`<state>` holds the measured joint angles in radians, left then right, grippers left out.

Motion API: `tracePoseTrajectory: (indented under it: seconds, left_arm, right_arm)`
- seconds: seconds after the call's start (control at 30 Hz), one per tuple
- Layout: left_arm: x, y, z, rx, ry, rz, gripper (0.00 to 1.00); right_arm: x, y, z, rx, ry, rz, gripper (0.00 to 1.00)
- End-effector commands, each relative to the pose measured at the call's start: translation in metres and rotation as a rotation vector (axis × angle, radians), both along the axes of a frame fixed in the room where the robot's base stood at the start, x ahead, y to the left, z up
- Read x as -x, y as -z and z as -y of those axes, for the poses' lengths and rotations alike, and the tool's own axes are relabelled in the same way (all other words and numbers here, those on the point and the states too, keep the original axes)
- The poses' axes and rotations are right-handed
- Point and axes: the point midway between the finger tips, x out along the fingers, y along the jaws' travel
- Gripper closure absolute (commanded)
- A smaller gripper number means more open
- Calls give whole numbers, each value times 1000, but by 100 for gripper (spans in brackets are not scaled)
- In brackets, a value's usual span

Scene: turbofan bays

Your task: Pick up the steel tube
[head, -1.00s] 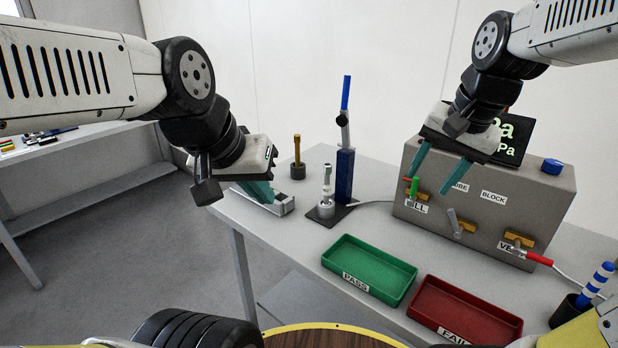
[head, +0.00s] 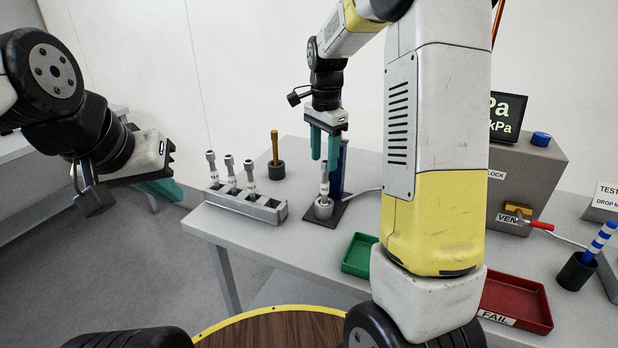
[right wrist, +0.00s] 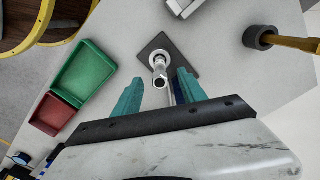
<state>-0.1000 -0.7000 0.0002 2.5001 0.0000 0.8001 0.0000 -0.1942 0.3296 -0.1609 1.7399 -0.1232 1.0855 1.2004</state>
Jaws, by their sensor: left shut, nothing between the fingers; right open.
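A steel tube (head: 324,180) stands upright in a round grey holder on a dark square plate (head: 342,212) on the table. It also shows in the right wrist view (right wrist: 160,68), seen from above. My right gripper (head: 324,158) points down over this tube. It is open, with its teal fingers on either side of the tube's upper end in the right wrist view (right wrist: 160,84); I cannot tell whether they touch it. Three similar steel tubes (head: 230,172) stand in a grey rack (head: 268,212) to the left. My left gripper (head: 168,190) is shut and empty, left of the rack.
A blue post (head: 342,172) stands close behind the tube. A brass pin (head: 275,148) stands in a black holder behind the rack. A green tray (head: 357,255) and red tray (head: 520,297) lie to the right, partly behind my right arm. A grey box (head: 535,185) stands beyond.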

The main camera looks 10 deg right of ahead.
Motion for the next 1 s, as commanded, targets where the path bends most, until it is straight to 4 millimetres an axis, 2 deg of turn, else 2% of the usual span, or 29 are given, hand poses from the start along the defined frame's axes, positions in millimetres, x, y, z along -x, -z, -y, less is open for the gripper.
tracePoseTrajectory:
  seconds: [0.4, 0.53, 0.73, 0.9, 1.0]
  left_arm:
    - [0, 0, 0, 0, 0, 0, 100]
    - [0, 0, 0, 0, 0, 0, 100]
    - [0, 0, 0, 0, 0, 0, 100]
    - [0, 0, 0, 0, 0, 0, 100]
    - [0, 0, 0, 0, 0, 0, 100]
  right_arm:
    - [-1, 56, 5, 0, -2, -4, 51]
    - [-2, 64, 5, 0, -2, 0, 51]
    - [-2, 64, 5, 0, -2, 1, 51]
    - [-2, 64, 4, 0, -2, 1, 84]
    - [-2, 64, 4, 0, -3, 1, 100]
